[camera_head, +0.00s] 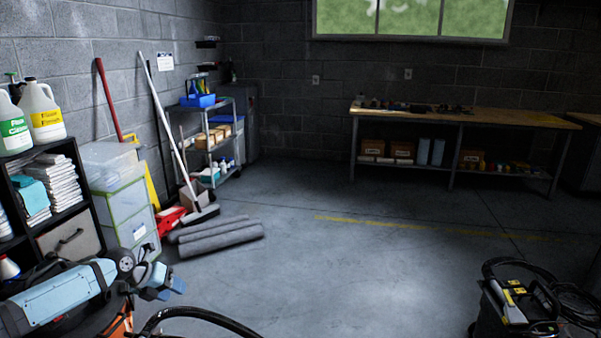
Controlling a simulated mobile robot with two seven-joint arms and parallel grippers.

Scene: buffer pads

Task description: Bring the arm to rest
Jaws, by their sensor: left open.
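My left arm (60,297), light blue and dark grey, comes in at the lower left. My left gripper (172,287) is at its end, with its fingers pointing right. It is open, and I see nothing between the fingers. It is in front of the shelving and storage boxes in the picture. My right gripper is not in view.
A black shelf unit (60,152) with jugs and clear storage boxes (122,208) stand at the left. Grey rolls (222,238) lie on the floor. A workbench (480,117) stands at the back. A black machine with cables (515,305) is at lower right. The middle floor is clear.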

